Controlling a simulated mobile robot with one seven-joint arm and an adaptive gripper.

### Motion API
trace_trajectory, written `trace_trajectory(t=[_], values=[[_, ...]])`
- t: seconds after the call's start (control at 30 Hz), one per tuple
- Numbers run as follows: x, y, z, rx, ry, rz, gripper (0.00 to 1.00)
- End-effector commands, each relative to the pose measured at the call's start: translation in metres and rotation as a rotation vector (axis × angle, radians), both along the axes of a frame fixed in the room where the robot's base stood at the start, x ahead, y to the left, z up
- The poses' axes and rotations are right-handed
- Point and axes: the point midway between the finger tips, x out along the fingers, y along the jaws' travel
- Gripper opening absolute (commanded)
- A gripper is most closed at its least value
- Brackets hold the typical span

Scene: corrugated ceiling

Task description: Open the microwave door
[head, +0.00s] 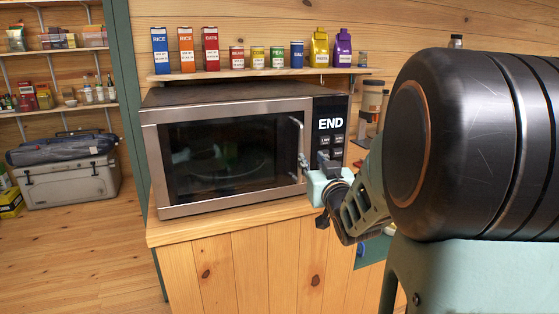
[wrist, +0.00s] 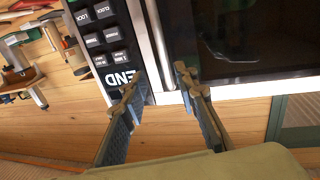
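The microwave (head: 225,150) is silver with a dark glass door and stands on a wooden counter. Its door (head: 220,155) looks closed. A vertical silver handle (head: 298,138) runs along the door's right edge, beside the black control panel (head: 331,115) that reads END. My gripper (head: 308,168) is at the lower part of the handle. In the wrist view, my gripper (wrist: 158,82) is open, with its two fingers apart and the silver handle (wrist: 157,40) lying between their tips in the picture. I see gaps beside the handle; whether a finger touches it is unclear.
A shelf (head: 262,72) with boxes, cans and bags hangs just above the microwave. Jars (head: 371,100) stand to its right, partly behind my arm. A grey cooler (head: 70,182) sits at the left. The floor (head: 85,250) left of the counter is clear.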

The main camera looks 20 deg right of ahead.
Motion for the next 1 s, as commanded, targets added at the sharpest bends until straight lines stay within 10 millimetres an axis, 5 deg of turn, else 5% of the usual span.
trace_trajectory(t=[0.23,0.7,1.0], values=[[0.01,0.005,-0.01,0.03,-0.003,0.014,0.28],[0.087,-0.008,-0.01,0.027,-0.001,0.013,0.28],[0.105,-0.011,-0.01,0.027,0.0,0.012,0.28]])
